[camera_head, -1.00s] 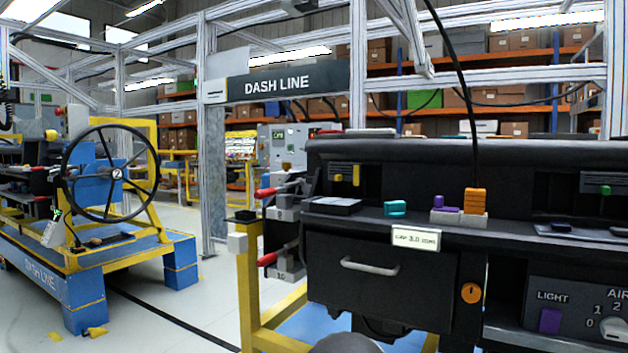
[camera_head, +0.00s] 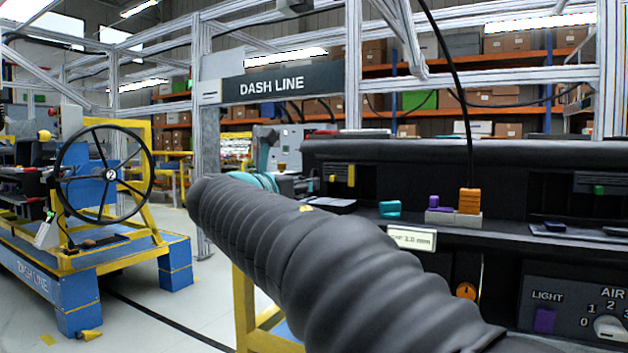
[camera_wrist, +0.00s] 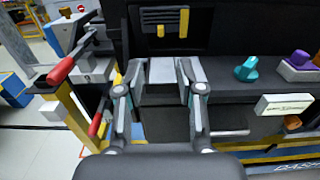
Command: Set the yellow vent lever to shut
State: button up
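The yellow vent lever (camera_head: 351,175) is an upright tab at the right part of a dark slatted vent at the dashboard's left end. In the wrist view the lever (camera_wrist: 184,23) shows at the top, beyond the fingers, with a smaller yellow piece (camera_wrist: 161,31) to its left. My gripper (camera_wrist: 160,68) is open, its two fingers spread and empty, apart from the lever and short of it. A grey flat-topped block (camera_wrist: 162,71) shows between the fingers on the ledge.
Red-handled clamps (camera_wrist: 62,70) stand left of the dashboard. On the ledge to the right are a teal piece (camera_wrist: 246,69), a purple piece (camera_wrist: 299,58) and a label plate (camera_wrist: 284,104). An orange block (camera_head: 469,200) stands farther right. A steering-wheel stand (camera_head: 105,174) is far left.

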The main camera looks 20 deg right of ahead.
aim_at(331, 178)
jog(key=p+x, duration=0.1)
jog(key=x, duration=1.1)
jog(key=shift+w+d, duration=0.2)
grip_shut()
